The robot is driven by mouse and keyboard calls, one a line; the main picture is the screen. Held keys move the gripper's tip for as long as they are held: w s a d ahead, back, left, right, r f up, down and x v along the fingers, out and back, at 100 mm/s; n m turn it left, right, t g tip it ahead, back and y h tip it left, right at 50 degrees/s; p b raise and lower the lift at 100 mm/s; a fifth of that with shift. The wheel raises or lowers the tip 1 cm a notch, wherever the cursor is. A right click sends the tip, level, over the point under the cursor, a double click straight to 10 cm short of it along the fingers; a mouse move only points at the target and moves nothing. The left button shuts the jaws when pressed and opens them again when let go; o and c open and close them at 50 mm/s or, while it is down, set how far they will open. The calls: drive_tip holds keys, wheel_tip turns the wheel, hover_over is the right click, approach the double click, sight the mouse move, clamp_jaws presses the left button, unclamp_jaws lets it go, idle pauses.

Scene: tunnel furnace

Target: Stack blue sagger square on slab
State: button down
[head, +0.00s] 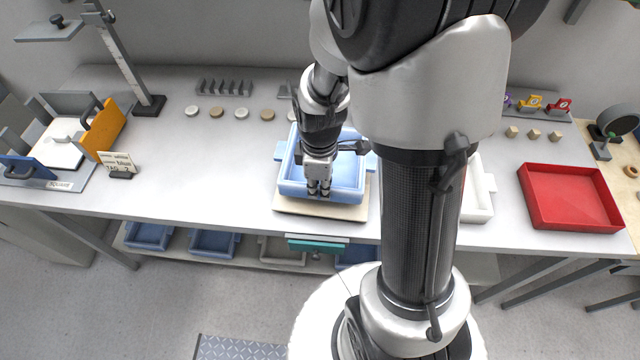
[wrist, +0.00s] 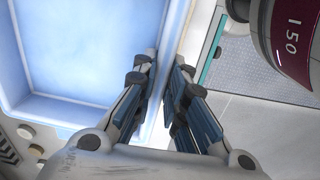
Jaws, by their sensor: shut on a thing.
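The blue sagger (head: 345,178) is a shallow open box with side handles. It sits on or just above the pale slab (head: 300,208) near the table's front edge; I cannot tell whether they touch. The slab shows along the sagger's front and lower right. My gripper (head: 319,190) is at the sagger's front wall, shut on it. In the wrist view the fingers (wrist: 165,100) straddle the wall of the sagger (wrist: 90,60), whose inside looks empty. My arm hides part of the sagger's right side.
A white tray (head: 478,192) stands just right of the slab, partly behind my arm. A red tray (head: 570,222) lies farther right. A jig with an orange plate (head: 104,130) and a small sign (head: 118,163) stand at the left.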

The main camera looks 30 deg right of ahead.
drive_tip(key=shift+f+b, duration=1.1)
drive_tip(key=shift+f, duration=0.3)
drive_tip(key=shift+f+b, duration=0.3)
drive_tip(key=shift+f, duration=0.05)
drive_tip(key=c, duration=1.5)
unclamp_jaws()
drive_tip(key=shift+c, duration=0.2)
drive_tip(key=shift+s, duration=0.1)
wheel_tip(320, 180, up, 12)
drive_tip(key=shift+a, duration=0.1)
